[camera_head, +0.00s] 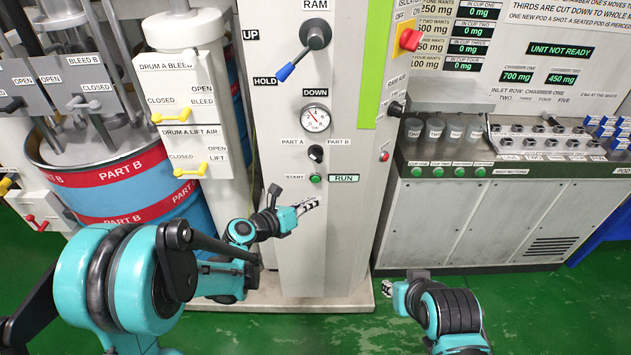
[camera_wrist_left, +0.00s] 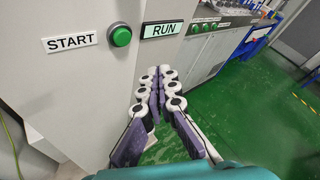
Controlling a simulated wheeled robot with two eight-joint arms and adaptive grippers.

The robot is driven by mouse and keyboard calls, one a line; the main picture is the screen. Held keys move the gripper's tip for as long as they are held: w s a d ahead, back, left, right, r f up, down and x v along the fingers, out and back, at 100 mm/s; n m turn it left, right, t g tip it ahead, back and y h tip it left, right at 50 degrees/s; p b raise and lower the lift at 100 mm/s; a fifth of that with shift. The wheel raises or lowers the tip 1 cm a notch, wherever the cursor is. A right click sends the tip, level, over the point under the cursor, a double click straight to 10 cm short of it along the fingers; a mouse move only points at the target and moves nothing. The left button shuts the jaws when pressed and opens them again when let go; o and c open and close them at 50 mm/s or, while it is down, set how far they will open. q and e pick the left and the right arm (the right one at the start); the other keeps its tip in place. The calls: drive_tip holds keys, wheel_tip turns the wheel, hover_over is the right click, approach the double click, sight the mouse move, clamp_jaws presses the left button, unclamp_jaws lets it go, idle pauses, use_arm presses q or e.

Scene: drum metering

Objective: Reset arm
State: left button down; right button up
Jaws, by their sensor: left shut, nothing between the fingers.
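My left gripper (camera_head: 309,204) is in front of the tall grey cabinet (camera_head: 285,240), below the green START button (camera_head: 315,178) and the RUN label (camera_head: 343,178). Its fingers (camera_wrist_left: 164,82) lie close together with nothing between them in the left wrist view.
Above are the blue-handled RAM lever (camera_head: 298,58), pressure gauge (camera_head: 316,118) and PART A/B selector (camera_head: 316,153). Yellow valve handles (camera_head: 190,170) and a PART B drum (camera_head: 130,180) stand left. A cup bench (camera_head: 480,200) stands right. Green floor (camera_head: 540,310) is clear.

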idle(0.7)
use_arm(q)
drive_tip(key=s+a+r+m+g+y, duration=0.1)
drive_tip(key=s+a+m+y, duration=0.4)
drive_tip(key=s+m, duration=0.8)
drive_tip(key=s+a+r+m+g+y, duration=0.1)
drive_tip(key=s+a+m+y, duration=0.4)
drive_tip(key=s+a+m, duration=0.7)
drive_tip(key=s+m+g, duration=0.1)
drive_tip(key=m, duration=0.6)
drive_tip(key=shift+m+g, duration=0.3)
drive_tip(key=shift+m, duration=0.1)
